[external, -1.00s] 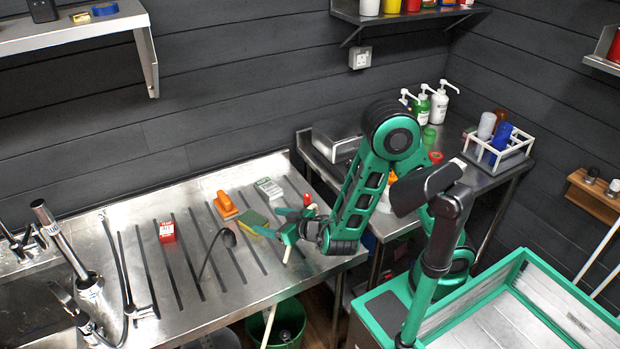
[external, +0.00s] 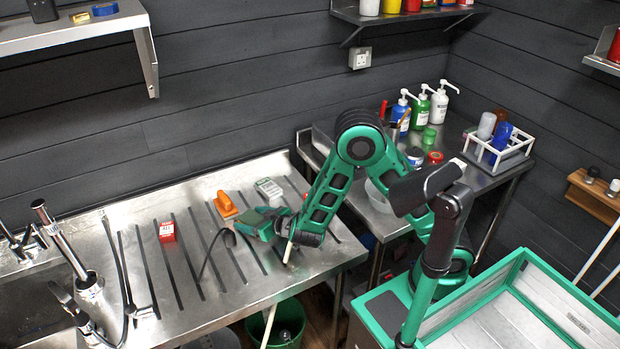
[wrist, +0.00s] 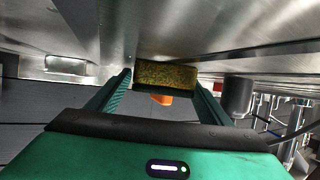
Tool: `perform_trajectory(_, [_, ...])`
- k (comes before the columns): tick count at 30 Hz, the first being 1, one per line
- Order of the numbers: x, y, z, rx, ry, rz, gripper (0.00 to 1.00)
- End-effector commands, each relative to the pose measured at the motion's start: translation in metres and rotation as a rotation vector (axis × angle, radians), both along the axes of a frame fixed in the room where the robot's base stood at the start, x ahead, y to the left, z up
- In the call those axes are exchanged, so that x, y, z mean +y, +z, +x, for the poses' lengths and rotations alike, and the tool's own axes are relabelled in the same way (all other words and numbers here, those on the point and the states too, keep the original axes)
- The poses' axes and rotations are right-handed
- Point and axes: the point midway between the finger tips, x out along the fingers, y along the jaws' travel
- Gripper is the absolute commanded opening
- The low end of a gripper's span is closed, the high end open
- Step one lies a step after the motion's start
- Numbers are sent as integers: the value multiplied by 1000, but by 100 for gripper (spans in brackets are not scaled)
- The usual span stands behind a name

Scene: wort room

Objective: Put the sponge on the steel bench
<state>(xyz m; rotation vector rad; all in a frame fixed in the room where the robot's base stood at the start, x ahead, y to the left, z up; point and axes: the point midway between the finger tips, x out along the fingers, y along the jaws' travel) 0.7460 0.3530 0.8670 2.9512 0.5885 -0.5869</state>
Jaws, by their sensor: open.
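The sponge (wrist: 166,75), yellow-brown with a dark edge, lies on the grooved steel drainer top (external: 185,300) beside the sink. In the wrist view it sits between the tips of my gripper (wrist: 165,88). The two green fingers are open, one on each side of it; I cannot tell whether either touches it. In the external view my gripper (external: 265,223) is low over the drainer and largely hides the sponge. A second steel bench (external: 472,178) stands in the right corner, with bottles on it.
An orange scraper (external: 227,205), a white-green box (external: 268,188) and a red box (external: 167,231) stand near the sponge. A thin black curved stem with a dark head (external: 229,238) is close by. Pump bottles (external: 438,103) and a white bottle rack (external: 510,150) crowd the corner bench.

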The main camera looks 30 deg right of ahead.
Motion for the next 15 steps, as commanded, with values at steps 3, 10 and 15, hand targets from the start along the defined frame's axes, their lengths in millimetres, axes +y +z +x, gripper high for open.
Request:
perform_trajectory(3, [0, 0, 0, 0, 0, 0, 73])
perform_trajectory(10, [0, 0, 0, 1, 0, 0, 30])
perform_trajectory(15, [0, 0, 0, 1, 0, 0, 26])
